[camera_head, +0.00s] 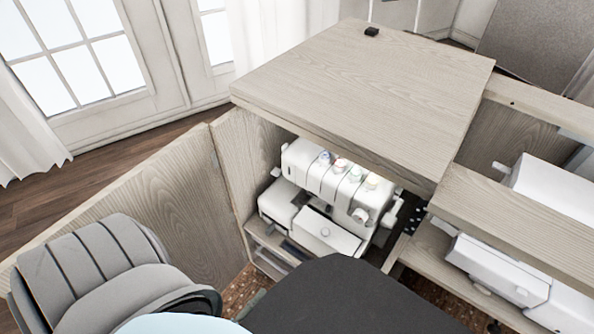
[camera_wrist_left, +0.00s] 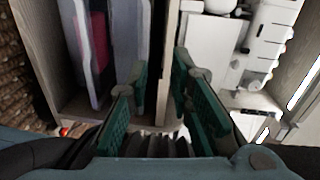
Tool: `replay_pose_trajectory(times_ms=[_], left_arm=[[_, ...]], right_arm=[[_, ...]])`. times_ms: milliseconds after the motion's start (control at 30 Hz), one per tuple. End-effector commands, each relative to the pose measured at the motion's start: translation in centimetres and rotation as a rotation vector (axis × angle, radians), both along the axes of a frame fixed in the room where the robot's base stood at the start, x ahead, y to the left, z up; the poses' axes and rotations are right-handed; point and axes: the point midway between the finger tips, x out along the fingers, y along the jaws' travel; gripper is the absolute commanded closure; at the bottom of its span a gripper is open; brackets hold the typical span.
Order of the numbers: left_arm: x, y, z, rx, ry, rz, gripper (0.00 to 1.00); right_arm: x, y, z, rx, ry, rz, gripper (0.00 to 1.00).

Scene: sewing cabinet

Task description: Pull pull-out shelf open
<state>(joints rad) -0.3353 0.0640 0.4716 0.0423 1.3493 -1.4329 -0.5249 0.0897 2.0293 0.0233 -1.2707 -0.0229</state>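The pull-out shelf (camera_head: 268,241) is a pale wood board low inside the cabinet, largely covered by the white sewing machine (camera_head: 335,184) above it. In the left wrist view, which looks turned on its side, a pale wood edge (camera_wrist_left: 166,62) that seems to be this shelf runs between my fingers. My left gripper (camera_wrist_left: 160,95) is open, with green-padded fingers on either side of that edge. I cannot tell whether either finger touches it. The left gripper is not clear in the head view. My right gripper is in neither view.
An open cabinet door (camera_head: 165,205) stands at the left, and the wooden top (camera_head: 370,85) overhangs the shelf. Flat grey and pink items (camera_wrist_left: 98,45) fill the neighbouring compartment. A second white machine (camera_head: 500,270) is at the right. A dark rounded shape (camera_head: 350,300) blocks the foreground.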

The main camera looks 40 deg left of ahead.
Motion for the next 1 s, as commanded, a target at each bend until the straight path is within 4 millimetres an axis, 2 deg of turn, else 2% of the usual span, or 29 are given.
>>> replay_pose_trajectory(times_ms=[33, 167, 233, 533, 700, 800, 1000], left_arm=[[-0.1, 0.0, -0.8, 0.039, -0.037, -0.003, 0.8], [0.6, -0.1, 0.3, 0.088, -0.085, -0.007, 0.8], [1.8, -0.1, 0.6, 0.089, -0.087, -0.007, 0.8], [10.1, 0.1, 0.6, 0.087, -0.086, -0.008, 0.8], [13.4, 0.2, 0.5, 0.086, -0.083, -0.007, 0.8], [14.2, 0.2, 0.5, 0.086, -0.081, -0.007, 0.8], [14.3, 0.2, 0.5, 0.085, -0.08, -0.007, 0.8]], right_arm=[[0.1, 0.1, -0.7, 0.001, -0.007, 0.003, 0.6], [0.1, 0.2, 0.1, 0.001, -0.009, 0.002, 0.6], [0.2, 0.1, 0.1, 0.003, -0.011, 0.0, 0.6], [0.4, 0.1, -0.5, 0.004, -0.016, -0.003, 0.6], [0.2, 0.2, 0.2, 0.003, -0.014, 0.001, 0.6], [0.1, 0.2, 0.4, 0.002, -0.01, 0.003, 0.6], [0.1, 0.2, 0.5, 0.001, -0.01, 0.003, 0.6]])
